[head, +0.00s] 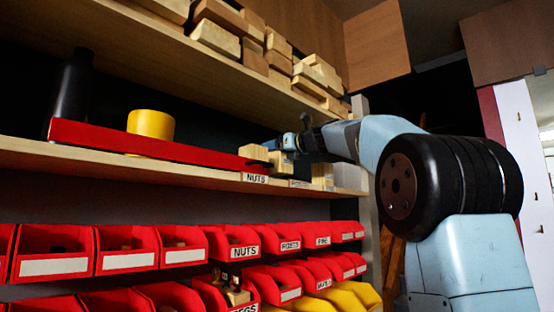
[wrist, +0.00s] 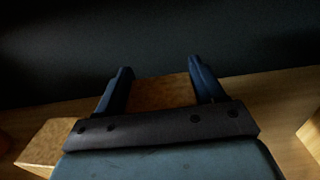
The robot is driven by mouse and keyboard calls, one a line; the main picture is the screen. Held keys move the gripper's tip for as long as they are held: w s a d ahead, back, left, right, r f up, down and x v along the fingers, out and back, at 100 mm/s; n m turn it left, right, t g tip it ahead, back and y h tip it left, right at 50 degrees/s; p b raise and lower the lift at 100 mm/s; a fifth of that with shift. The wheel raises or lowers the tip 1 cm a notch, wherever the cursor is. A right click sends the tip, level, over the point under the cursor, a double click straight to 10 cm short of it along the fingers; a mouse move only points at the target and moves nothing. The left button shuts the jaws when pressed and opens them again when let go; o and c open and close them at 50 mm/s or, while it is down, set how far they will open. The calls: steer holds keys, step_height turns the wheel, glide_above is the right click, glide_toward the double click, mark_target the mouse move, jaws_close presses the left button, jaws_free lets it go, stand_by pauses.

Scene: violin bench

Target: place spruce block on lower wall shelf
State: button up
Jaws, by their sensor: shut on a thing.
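My gripper (wrist: 162,80) is shut on a wooden block, seemingly the spruce block (wrist: 163,92), whose brown face shows between the two blue fingers in the wrist view. In the head view my gripper (head: 290,143) is over the right part of the lower wall shelf (head: 100,164), with a pale block (head: 281,162) just below it. The shelf's wood also shows in the wrist view (wrist: 265,95), behind and beside the fingers. I cannot tell whether the held block touches the shelf. Its lower part is hidden by my gripper body.
Another pale block (head: 253,152) lies left of my gripper, and one (head: 322,174) stands to the right. A red bar (head: 150,143), yellow cylinder (head: 151,124) and black bottle (head: 74,88) occupy the left. The upper shelf (head: 190,55) is overhead; red bins (head: 126,248) are below.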

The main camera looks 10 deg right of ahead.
steer(key=shift+s+f, duration=0.15)
steer(key=shift+f, duration=1.25)
steer(key=o, duration=1.1)
steer(key=v, duration=1.2)
steer(key=shift+d, duration=0.1)
